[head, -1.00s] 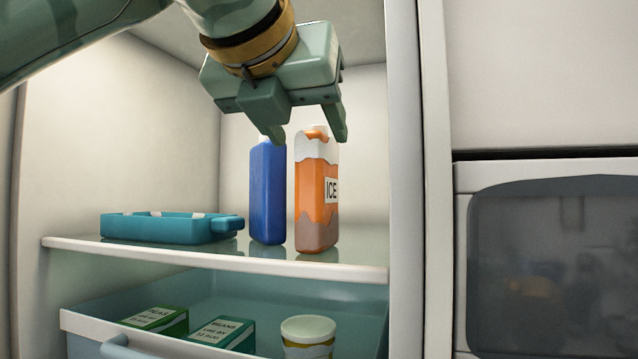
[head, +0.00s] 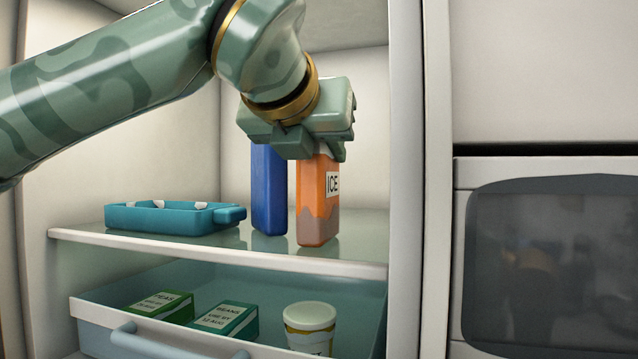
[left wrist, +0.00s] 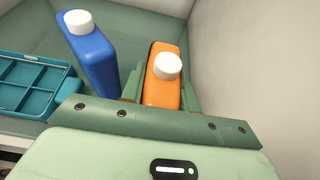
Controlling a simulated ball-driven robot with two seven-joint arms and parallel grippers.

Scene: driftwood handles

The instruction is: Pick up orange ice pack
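The orange ice pack (head: 317,205) stands upright on the fridge shelf, with an "ICE" label on its side. My left gripper (head: 318,155) is over its top from above and hides its cap in the head view. In the left wrist view the orange ice pack (left wrist: 163,88) with its white cap lies between the two fingers (left wrist: 162,90), one on each side. The fingers look open around it; contact is not clear. A blue bottle-shaped pack (head: 269,195) with a white cap stands close on the left. My right gripper is not in view.
A teal divided tray (head: 170,218) lies on the shelf (head: 220,252) at the left. Below, a drawer (head: 100,315) holds a peas box (head: 160,306), a beans box (head: 227,319) and a white-lidded tub (head: 310,318). The fridge's right wall (head: 365,150) is close to the ice pack.

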